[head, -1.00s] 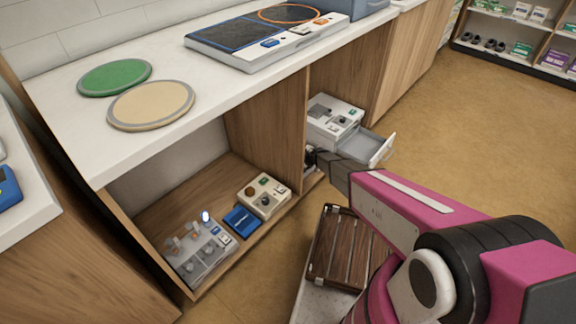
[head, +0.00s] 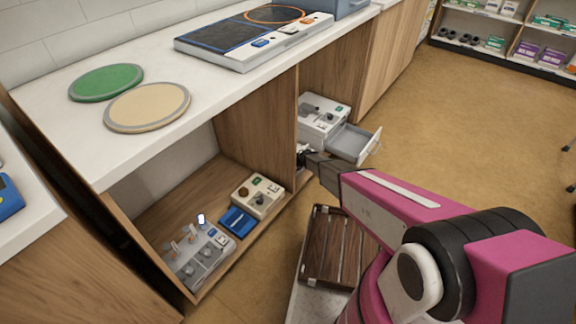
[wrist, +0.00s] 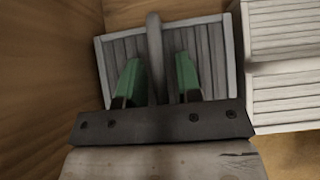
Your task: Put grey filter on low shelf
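A grey slatted panel (wrist: 112,62) with an upright grey bar handle (wrist: 155,50) shows in the wrist view; it looks like the grey filter. My gripper (wrist: 158,80) has its two green-padded fingers on either side of the handle, with a visible gap at each side. In the head view my gripper (head: 304,156) reaches into the right cabinet bay beside the divider, and the filter is hidden there. The low wooden shelf (head: 205,190) is the floor of the open left bay under the counter.
On that shelf stand a grey device (head: 200,258), a blue box (head: 238,221) and a beige device (head: 258,194). A white unit (head: 322,118) with an open drawer (head: 358,144) stands right of my gripper. A slatted wooden piece (head: 338,245) lies low in front.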

